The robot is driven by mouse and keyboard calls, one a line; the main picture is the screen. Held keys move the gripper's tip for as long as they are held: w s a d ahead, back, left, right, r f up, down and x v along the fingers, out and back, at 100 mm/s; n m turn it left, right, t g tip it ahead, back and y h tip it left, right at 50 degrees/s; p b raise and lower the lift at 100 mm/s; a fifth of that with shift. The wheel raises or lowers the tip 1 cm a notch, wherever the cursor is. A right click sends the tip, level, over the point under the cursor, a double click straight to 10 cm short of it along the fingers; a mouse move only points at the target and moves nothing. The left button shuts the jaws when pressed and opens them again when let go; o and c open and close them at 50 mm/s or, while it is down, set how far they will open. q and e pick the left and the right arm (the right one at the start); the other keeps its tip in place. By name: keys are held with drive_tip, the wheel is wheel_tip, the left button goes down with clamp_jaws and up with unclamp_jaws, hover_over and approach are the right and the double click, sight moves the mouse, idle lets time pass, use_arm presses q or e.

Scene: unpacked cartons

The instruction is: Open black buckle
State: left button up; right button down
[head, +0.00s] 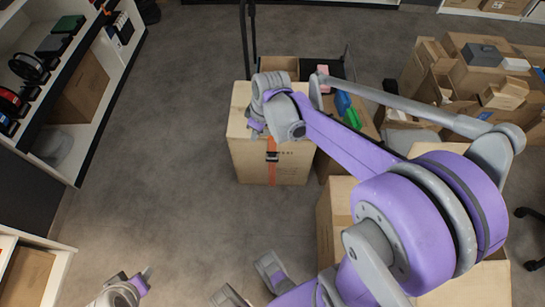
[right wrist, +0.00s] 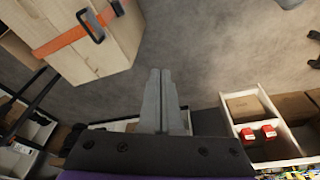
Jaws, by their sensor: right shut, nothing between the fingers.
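A tall light-wood carton (head: 245,150) stands on the floor with an orange strap (head: 272,174) running down its front face. A small black buckle (head: 272,156) sits on this strap. In the right wrist view the carton (right wrist: 100,58) is at the upper left, with the orange strap (right wrist: 62,41) and the dark buckle (right wrist: 91,26) on it; I cannot tell whether the buckle is fastened. My right gripper (right wrist: 160,72) is shut and empty, apart from the buckle; my right wrist hides part of the carton top in the head view. My left gripper (head: 146,273) is partly visible at the bottom left, far from the carton.
Shelves (head: 88,140) with headphones and boxes stand at the left. Several open cartons (head: 440,75) fill the upper right. Another carton (head: 335,205) stands right of the strapped one, partly behind my arm. The grey floor (head: 170,150) left of the strapped carton is clear.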

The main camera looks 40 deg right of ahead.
drive_tip(key=w+d+f+n+y+b, duration=0.1)
drive_tip(key=w+d+f+n+b, duration=0.1)
drive_tip(key=d+f, duration=0.6)
drive_tip(key=w+d+f+n+g+y+b, duration=0.1)
drive_tip(key=w+d+f+n+b, duration=0.2)
drive_tip(key=f, duration=1.2)
drive_tip(key=w+d+b, duration=0.2)
drive_tip(key=w+d, duration=0.1)
drive_tip(key=d, duration=0.2)
drive_tip(key=shift+d, duration=0.3)
drive_tip(key=shift+f, duration=0.2)
drive_tip(key=b, duration=0.4)
hover_over(273, 153)
drive_tip(key=s+a, duration=0.1)
wheel_tip(273, 153, down, 12)
drive_tip(key=shift+s+a+f, duration=0.15)
drive_tip(key=shift+s+f, duration=0.15)
drive_tip(key=shift+f, duration=0.35)
